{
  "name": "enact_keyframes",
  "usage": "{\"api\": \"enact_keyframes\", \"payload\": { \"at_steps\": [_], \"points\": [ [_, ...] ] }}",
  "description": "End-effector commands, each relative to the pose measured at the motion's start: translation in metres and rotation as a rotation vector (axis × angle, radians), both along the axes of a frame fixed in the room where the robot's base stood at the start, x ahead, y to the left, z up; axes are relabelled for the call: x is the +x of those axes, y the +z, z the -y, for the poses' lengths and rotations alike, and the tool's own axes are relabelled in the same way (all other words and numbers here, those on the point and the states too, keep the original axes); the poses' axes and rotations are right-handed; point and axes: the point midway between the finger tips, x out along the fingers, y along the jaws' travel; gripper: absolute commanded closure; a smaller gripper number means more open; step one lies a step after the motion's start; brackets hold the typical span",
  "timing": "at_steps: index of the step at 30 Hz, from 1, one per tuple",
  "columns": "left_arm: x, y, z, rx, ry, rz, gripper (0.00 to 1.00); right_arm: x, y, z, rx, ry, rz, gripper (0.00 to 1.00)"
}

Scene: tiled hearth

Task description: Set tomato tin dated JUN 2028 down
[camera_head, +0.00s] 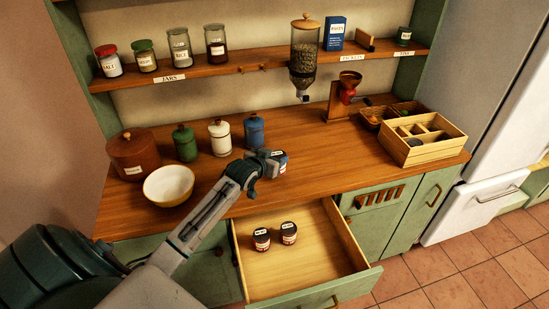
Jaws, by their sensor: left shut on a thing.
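My left gripper (268,162) reaches in over the wooden counter and is shut on a small tin (281,158) with a white top and a blue and red side. The tin is at or just above the counter; I cannot tell if it touches. Its date is too small to read. My right gripper is not in view.
A grinder (346,95) and a divided wooden crate (431,157) are at right. The counter's middle right is clear.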

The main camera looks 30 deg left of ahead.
Motion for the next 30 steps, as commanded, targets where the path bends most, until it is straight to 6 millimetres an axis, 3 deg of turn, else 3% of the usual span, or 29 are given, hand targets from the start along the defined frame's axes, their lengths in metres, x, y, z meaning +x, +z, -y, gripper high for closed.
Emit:
{"api": "enact_keyframes", "payload": {
  "at_steps": [6,13,26,27,30],
  "points": [
    [0.015,-0.002,-0.011,-0.001,0.0,0.001,0.77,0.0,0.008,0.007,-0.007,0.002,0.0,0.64],
    [0.015,-0.03,-0.011,-0.001,-0.001,-0.001,0.77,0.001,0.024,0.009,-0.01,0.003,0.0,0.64],
    [0.015,-0.041,-0.011,0.0,-0.001,0.002,0.77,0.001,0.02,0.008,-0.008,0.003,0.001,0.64],
    [0.015,-0.04,-0.011,0.0,-0.001,0.0,0.39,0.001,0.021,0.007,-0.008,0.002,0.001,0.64],
    [0.015,-0.04,-0.011,0.0,-0.001,0.0,0.25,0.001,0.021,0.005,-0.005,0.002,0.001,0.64]
  ]
}}
